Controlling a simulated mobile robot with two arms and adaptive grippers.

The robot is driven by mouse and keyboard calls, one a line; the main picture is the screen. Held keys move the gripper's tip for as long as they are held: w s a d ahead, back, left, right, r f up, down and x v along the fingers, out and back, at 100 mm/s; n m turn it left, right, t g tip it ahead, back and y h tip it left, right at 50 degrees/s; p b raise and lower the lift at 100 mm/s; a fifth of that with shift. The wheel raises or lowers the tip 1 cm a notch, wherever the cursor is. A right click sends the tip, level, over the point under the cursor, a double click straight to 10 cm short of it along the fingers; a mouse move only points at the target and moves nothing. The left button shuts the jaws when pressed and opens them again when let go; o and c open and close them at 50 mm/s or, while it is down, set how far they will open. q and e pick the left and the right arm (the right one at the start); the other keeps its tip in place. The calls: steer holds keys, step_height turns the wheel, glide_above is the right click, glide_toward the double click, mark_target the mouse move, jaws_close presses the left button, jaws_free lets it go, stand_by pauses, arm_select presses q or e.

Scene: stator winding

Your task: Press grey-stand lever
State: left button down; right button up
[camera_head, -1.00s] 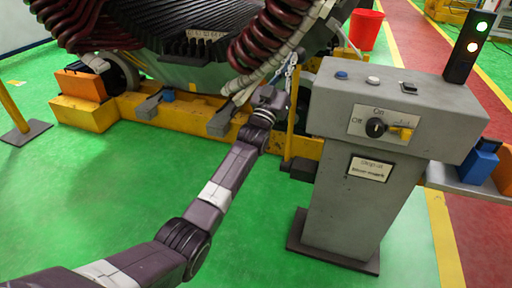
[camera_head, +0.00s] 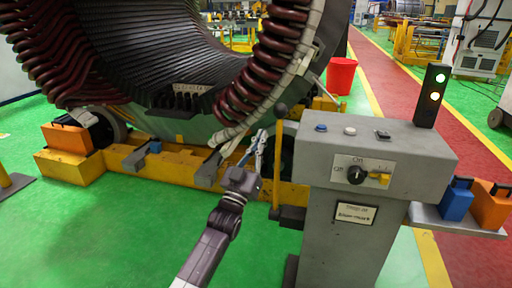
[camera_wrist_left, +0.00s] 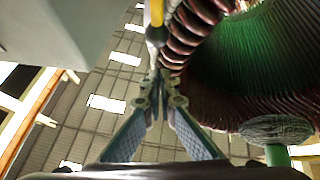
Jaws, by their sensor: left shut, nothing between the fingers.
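The grey stand (camera_head: 375,150) fills the right centre of the head view. Its lever is a yellow rod (camera_head: 276,170) with a dark ball knob (camera_head: 281,110) on top, upright at the stand's left side. My left gripper (camera_head: 261,135) is shut and empty, pointing up just left of the rod, with its tips a little lower than the knob in the picture. In the left wrist view its closed fingertips (camera_wrist_left: 157,76) point towards the dark knob (camera_wrist_left: 157,36) and yellow rod (camera_wrist_left: 157,12). I cannot tell whether they touch. My right gripper is out of view.
The large stator (camera_head: 190,70) with dark red coils stands behind my arm on a yellow base (camera_head: 180,165). The stand's top has buttons and its front a rotary switch (camera_head: 356,175). A signal light (camera_head: 432,95) stands at right. Green floor (camera_head: 100,235) is clear at left.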

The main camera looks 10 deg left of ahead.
arm_select(q)
steer(key=v, duration=0.3)
steer(key=shift+s, duration=0.25)
steer(key=shift+f, duration=0.1)
